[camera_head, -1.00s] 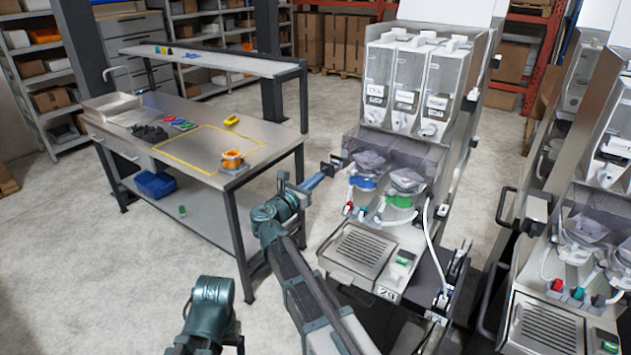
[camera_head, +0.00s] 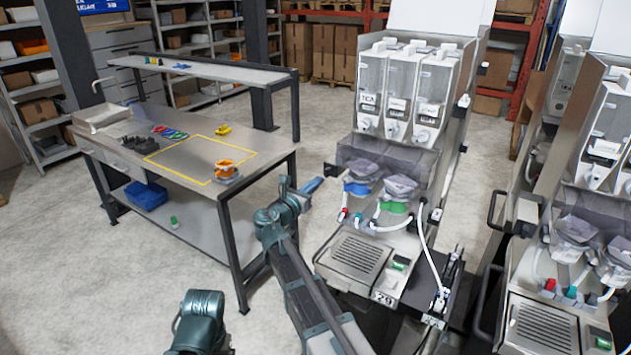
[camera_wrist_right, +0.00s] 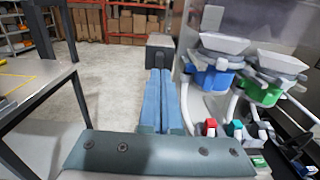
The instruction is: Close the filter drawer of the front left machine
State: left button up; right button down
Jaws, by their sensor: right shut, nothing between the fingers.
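The front left machine (camera_head: 385,215) is the nearer dispenser left of the right-hand one in the head view. Its front carries a blue holder (camera_head: 357,188) and a green holder (camera_head: 393,207) under grey funnels. Both also show in the right wrist view, blue (camera_wrist_right: 214,80) and green (camera_wrist_right: 262,92). I cannot tell which part is the filter drawer or how far it stands out. My right gripper (camera_head: 314,184) is shut and empty, left of the blue holder and apart from it. In the wrist view its blue fingers (camera_wrist_right: 160,85) lie together, with a grey block (camera_wrist_right: 160,47) beyond. My left gripper is out of view.
A steel workbench (camera_head: 130,150) with a yellow-marked area stands left of my right arm. A second dispenser (camera_head: 560,290) stands at the right. White hoses (camera_head: 428,250) hang at the front left machine's right side. Open floor lies behind the bench and machine.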

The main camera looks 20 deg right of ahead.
jog(key=v, duration=1.1)
jog(key=s+a+f+m+g+y, duration=0.4)
jog(key=s+f+m+g+y, duration=0.2)
jog(key=s+f+m, duration=0.8)
jog(key=s+a+f+m+g+y, duration=0.5)
jog(key=s+a+f+m+y, duration=0.2)
jog(key=s+a, duration=0.4)
jog(key=shift+s+a+f+m, duration=0.3)
jog(key=shift+s+a+f, duration=0.15)
jog(key=shift+s, duration=0.15)
